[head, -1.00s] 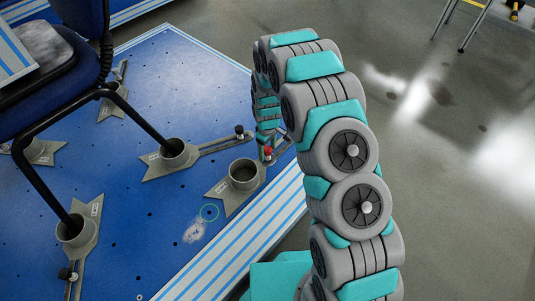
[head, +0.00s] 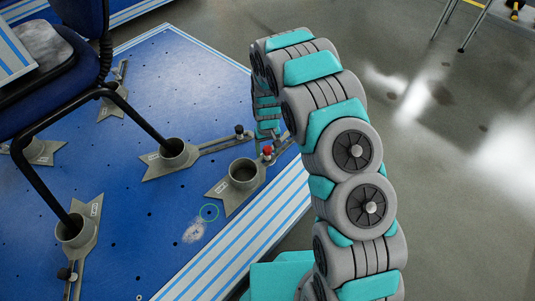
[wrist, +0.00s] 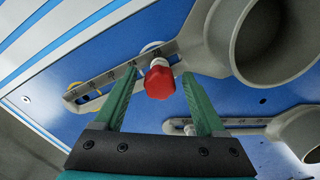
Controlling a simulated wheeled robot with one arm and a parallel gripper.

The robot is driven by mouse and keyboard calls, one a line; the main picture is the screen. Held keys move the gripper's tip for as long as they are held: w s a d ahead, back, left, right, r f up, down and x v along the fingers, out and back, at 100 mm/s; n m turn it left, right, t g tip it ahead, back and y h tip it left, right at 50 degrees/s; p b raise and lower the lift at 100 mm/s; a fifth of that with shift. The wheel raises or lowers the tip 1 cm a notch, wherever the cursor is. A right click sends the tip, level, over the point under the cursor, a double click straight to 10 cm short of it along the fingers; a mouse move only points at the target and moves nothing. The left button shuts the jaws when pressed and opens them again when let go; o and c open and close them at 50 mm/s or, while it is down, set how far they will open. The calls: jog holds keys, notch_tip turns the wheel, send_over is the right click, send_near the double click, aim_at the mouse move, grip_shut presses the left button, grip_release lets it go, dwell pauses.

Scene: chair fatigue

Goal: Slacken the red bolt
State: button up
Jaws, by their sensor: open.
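The red bolt (head: 267,151) stands on the slotted arm of the near grey clamp (head: 230,190), beside its round socket, at the right edge of the blue platform. In the wrist view the red bolt head (wrist: 160,82) shows between the two green fingers and apart from both. My gripper (wrist: 159,74) is open and empty, its fingers on either side of the bolt in the picture. In the head view my gripper (head: 268,129) is just above the bolt, partly hidden by my arm.
The blue platform (head: 130,210) carries several similar clamps with black knobs (head: 239,130). A chair's black legs (head: 35,180) stand in some sockets. The nearest socket (head: 243,173) is empty. Grey floor (head: 455,190) is clear at the right.

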jog(key=m, duration=0.3)
jog(key=shift+m, duration=0.3)
jog(key=shift+m, duration=0.3)
jog(key=m, duration=0.3)
jog(key=shift+m+b, duration=0.4)
